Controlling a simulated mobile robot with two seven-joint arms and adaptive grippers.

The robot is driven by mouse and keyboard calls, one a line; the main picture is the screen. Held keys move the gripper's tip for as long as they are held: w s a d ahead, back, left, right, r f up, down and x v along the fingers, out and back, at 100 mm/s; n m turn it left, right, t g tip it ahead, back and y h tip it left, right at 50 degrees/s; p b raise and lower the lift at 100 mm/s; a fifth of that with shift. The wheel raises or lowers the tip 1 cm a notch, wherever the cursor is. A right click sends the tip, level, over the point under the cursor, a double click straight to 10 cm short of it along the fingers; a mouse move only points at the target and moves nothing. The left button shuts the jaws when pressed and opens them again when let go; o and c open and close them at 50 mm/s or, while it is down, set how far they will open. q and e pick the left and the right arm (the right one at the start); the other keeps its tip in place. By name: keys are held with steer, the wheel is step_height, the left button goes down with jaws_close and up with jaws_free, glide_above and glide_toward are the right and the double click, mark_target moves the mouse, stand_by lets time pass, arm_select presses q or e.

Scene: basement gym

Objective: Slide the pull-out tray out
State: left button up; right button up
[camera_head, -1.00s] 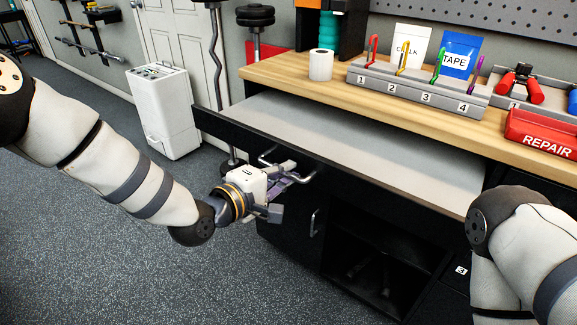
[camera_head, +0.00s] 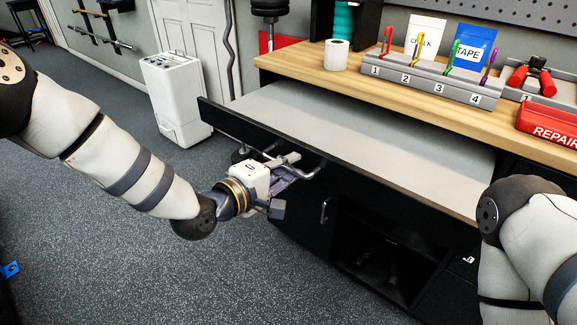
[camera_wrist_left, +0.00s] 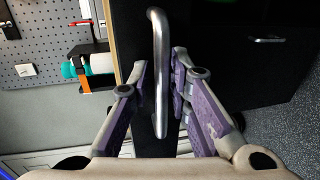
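The pull-out tray (camera_head: 400,149) is a grey board with a black front, extending out from under the wooden worktop. It has a curved metal handle (camera_head: 312,172) on its front, which also shows upright in the left wrist view (camera_wrist_left: 160,85). My left gripper (camera_head: 290,170) is at this handle. The exact contact is hard to see. My right arm shows at the right edge, but its gripper is out of view.
The worktop (camera_head: 300,66) carries a toilet roll (camera_head: 337,55), a numbered rack (camera_head: 430,80) and a red repair box (camera_head: 550,121). A black cabinet (camera_head: 300,212) with an open shelf stands below the tray. A white unit (camera_head: 178,98) stands behind left. The floor in front is clear.

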arm_select(q)
steer(key=v, duration=1.2)
steer(key=s+a+f+m+g+y+p, duration=0.15)
steer(key=s+f+m+g+y, duration=0.4)
steer(key=s+f, duration=1)
steer(key=s+a+f+m+g+y, duration=0.1)
steer(key=s+a+f+g, duration=0.1)
steer(key=s, duration=0.6)
steer(key=s+a+f+m+g+y, duration=0.1)
steer(key=s+a+f+m+g, duration=0.1)
steer(key=s, duration=0.6)
steer(key=s+a+f+m+g+y, duration=0.1)
steer(key=s+a+f+m+g, duration=0.1)
steer(key=s+a+g, duration=0.3)
steer(key=s+a+f, duration=0.1)
steer(key=s+a, duration=0.1)
steer(key=s, duration=0.1)
steer(key=shift+f+y+p, duration=0.35)
steer(key=shift+f, duration=0.05)
arm_select(e)
steer(key=w+r+t, duration=0.1)
steer(key=w+r, duration=0.1)
steer(key=shift+w+r, duration=0.35)
